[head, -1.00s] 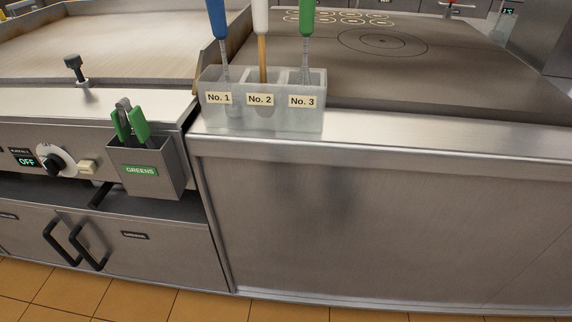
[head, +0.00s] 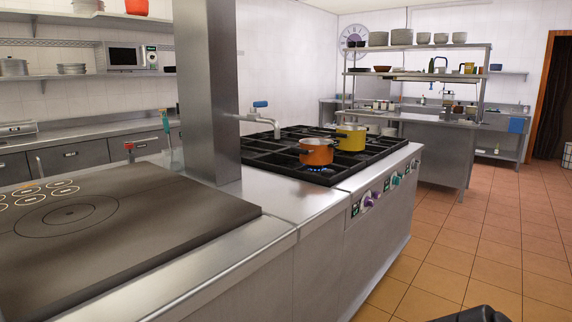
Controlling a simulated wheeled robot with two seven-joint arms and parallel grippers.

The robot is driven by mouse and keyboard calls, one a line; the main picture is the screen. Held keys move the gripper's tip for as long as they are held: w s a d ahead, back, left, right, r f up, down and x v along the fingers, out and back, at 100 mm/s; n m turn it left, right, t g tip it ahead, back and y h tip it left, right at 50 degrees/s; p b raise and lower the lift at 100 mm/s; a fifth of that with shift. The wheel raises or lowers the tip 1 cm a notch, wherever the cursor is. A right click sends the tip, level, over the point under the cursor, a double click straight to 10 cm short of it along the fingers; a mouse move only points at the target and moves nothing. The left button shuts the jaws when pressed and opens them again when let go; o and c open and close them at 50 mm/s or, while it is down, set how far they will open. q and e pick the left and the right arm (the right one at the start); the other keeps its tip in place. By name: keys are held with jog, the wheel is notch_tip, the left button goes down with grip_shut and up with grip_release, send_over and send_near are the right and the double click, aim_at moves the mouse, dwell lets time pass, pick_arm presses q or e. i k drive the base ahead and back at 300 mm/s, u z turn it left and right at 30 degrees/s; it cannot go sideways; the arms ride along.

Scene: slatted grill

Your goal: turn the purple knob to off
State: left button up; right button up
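The purple knob (head: 370,200) is on the front panel of the stove (head: 330,245), right of the middle in the head view. It is the nearest knob in the row, and a small dark display (head: 355,210) sits beside it. Its exact setting is too small to read. A teal knob (head: 396,180) sits farther along the same panel. Neither gripper can be made out; only a dark part, likely mine, shows at the bottom right edge.
An orange pot (head: 316,152) and a yellow pot (head: 350,138) stand on the black burner grates, with blue flame near the orange pot. A flat hotplate (head: 110,235) lies at the left. A steel column (head: 208,90) rises behind. Tiled floor (head: 480,250) is open at the right.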

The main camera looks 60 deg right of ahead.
aim_at(368, 201)
jog(key=z, duration=3.35)
jog(key=i, duration=3.25)
jog(key=u, duration=1.85)
